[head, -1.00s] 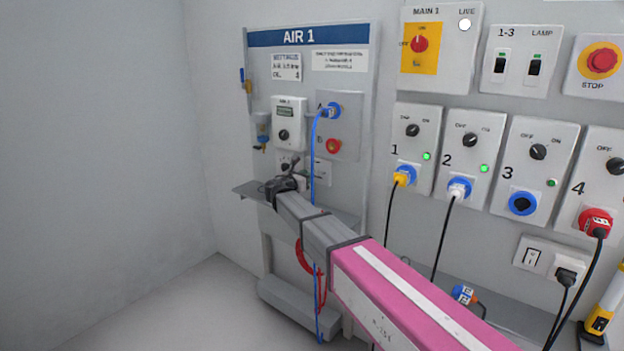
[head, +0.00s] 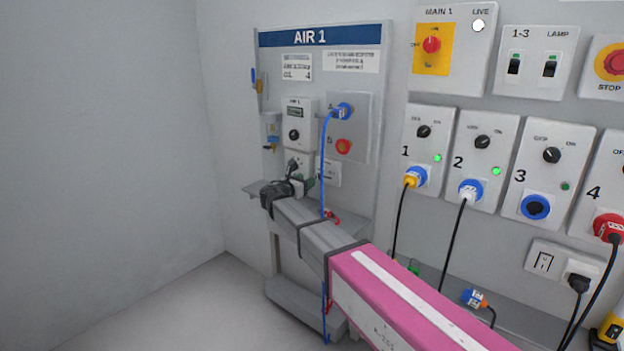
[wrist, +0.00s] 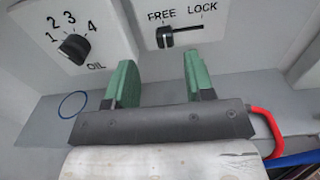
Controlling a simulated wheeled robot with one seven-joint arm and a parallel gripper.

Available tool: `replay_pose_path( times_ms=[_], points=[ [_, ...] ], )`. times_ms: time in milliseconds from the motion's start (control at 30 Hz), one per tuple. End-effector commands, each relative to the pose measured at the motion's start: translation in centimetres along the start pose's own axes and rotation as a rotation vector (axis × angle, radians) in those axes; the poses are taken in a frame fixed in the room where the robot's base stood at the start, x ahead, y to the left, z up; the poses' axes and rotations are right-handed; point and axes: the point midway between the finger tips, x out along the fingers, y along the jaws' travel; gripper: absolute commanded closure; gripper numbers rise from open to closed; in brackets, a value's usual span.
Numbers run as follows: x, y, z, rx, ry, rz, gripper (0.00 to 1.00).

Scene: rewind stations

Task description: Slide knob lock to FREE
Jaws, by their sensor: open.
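The knob lock is a black slider (wrist: 165,37) in a slot on a white plate (wrist: 148,12) marked FREE at left and LOCK at right. The slider is at the left end, under FREE, with the empty dark slot running right. My gripper (wrist: 159,66) is open, with its two green fingers apart and nothing between them. The fingers are below the slider in the wrist view, and I see no contact with it. In the head view my gripper (head: 305,184) is at the lower part of the AIR 1 panel (head: 365,85); the slider is too small to make out there.
The OIL dial (wrist: 75,47) is left of the plate. A red hooked part (wrist: 268,130) is right of my gripper. A blue hose (head: 322,165) hangs down the panel beside my arm. Power sockets and switches fill the right wall.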

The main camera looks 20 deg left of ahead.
Motion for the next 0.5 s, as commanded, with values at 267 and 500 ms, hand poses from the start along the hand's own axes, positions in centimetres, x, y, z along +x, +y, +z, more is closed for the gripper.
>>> replay_pose_path(
  times_ms=[267,500],
  points=[
    [-3.9,0.0,0.0,0.0,0.0,0.002,0.51],
    [-4.6,0.1,0.0,0.0,0.0,0.0,0.51]
  ],
)
